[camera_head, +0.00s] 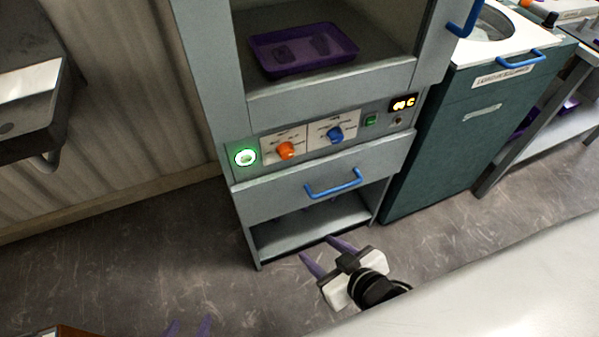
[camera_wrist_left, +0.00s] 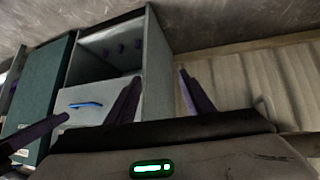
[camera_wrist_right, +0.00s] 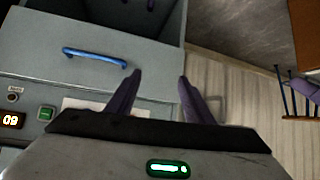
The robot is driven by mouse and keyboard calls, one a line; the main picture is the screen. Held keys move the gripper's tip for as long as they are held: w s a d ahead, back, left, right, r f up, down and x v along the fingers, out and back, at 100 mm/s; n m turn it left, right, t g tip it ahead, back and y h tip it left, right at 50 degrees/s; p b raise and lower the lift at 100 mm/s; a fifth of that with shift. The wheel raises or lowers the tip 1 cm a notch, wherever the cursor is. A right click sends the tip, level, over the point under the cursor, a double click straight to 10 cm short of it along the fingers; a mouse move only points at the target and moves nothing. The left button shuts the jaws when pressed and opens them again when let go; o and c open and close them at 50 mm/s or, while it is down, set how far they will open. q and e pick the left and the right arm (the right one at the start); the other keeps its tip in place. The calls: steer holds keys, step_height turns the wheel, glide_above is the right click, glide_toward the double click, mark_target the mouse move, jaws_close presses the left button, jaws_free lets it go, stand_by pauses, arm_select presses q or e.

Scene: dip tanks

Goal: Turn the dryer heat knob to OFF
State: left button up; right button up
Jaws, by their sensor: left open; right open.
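The dryer is the grey cabinet (camera_head: 320,178) with a control panel below its open chamber. An orange knob (camera_head: 286,151) and a blue knob (camera_head: 335,134) sit on white plates; their lettering is too small to read, so I cannot tell the heat setting. My right gripper (camera_head: 317,247) is open and empty, below the panel and in front of the lower shelf in the head view. In the right wrist view, its fingers (camera_wrist_right: 159,78) overlap the drawer front and wall; both knobs are hidden. My left gripper (camera_head: 188,327) is open and empty at the bottom edge, left of the right gripper.
A drawer with a blue handle (camera_head: 334,185) lies under the panel. The panel also has a lit green ring (camera_head: 245,157), a green switch (camera_head: 371,120) and a display (camera_head: 403,103). A purple tray (camera_head: 302,66) is in the chamber. A teal cabinet (camera_head: 470,125) stands right.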

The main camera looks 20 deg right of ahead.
steer(key=w+r+n+t+b, duration=0.1)
steer(key=w+t+b, duration=0.3)
steer(key=w+b, duration=0.7)
steer(key=t+h+b, duration=0.2)
steer(key=t+b, duration=0.2)
steer(key=b, duration=0.7)
glide_toward(288, 155)
arm_select(q)
steer(key=w+d+f, duration=0.1)
steer(key=d+f, duration=0.1)
steer(key=f, duration=0.6)
steer(key=w+d+f+h, duration=0.1)
steer(key=d+f, duration=0.1)
steer(key=f, duration=0.6)
steer(key=shift+f+m, duration=0.3)
steer(key=shift+f, duration=0.1)
arm_select(e)
steer(key=shift+m, duration=0.4)
steer(key=w, duration=0.7)
steer(key=shift+w+a, duration=0.1)
steer(key=shift+w, duration=0.3)
arm_select(q)
steer(key=shift+r, duration=0.1)
arm_select(e)
steer(key=c, duration=1)
